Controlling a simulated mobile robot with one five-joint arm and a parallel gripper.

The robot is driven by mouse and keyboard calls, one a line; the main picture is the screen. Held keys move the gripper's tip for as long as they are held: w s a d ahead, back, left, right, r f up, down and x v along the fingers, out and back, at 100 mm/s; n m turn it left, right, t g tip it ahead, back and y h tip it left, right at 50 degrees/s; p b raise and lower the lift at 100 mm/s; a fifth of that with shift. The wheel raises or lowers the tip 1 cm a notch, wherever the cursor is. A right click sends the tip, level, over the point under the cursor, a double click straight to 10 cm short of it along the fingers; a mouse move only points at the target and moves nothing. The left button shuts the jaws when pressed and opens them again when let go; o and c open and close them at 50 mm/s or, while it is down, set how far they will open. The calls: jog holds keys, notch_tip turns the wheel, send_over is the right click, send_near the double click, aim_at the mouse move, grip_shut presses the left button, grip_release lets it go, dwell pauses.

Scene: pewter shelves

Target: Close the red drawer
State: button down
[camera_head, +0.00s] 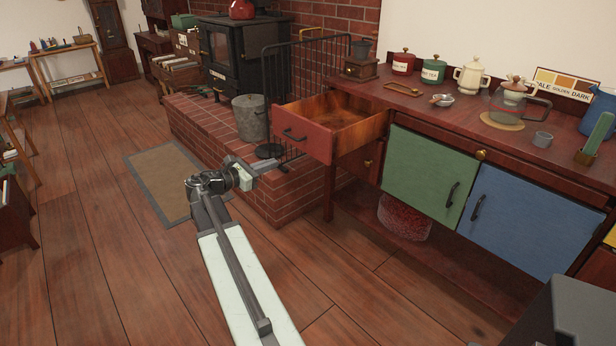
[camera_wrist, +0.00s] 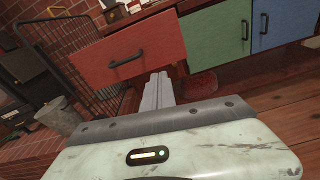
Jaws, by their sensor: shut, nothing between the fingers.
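The red drawer (camera_head: 304,139) stands pulled out from the left end of the dark wooden counter, showing its bare wooden inside. Its front has a black bar handle (camera_head: 294,135). In the wrist view the red front (camera_wrist: 133,50) fills the upper middle, with its handle (camera_wrist: 126,59) facing me. My gripper (camera_head: 284,164) is shut and empty, below and to the left of the drawer front in the head view. In the wrist view the shut fingers (camera_wrist: 158,88) point toward the drawer's lower right part. I cannot tell whether they touch it.
A green door (camera_head: 420,172) and a blue door (camera_head: 520,220) are shut under the counter. A metal bucket (camera_head: 250,117), a black fire guard (camera_head: 300,80) and the brick hearth (camera_head: 230,150) stand left of the drawer. Open wooden floor (camera_head: 100,240) lies at left.

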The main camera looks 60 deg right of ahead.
jog(key=s+d+n+h, duration=0.1)
jog(key=d, duration=0.1)
send_near(316, 144)
jog(key=shift+g, duration=0.4)
jog(key=x, duration=0.6)
jog(key=shift+w+d, duration=0.1)
jog(key=shift+d, duration=0.35)
jog(key=shift+a, duration=0.1)
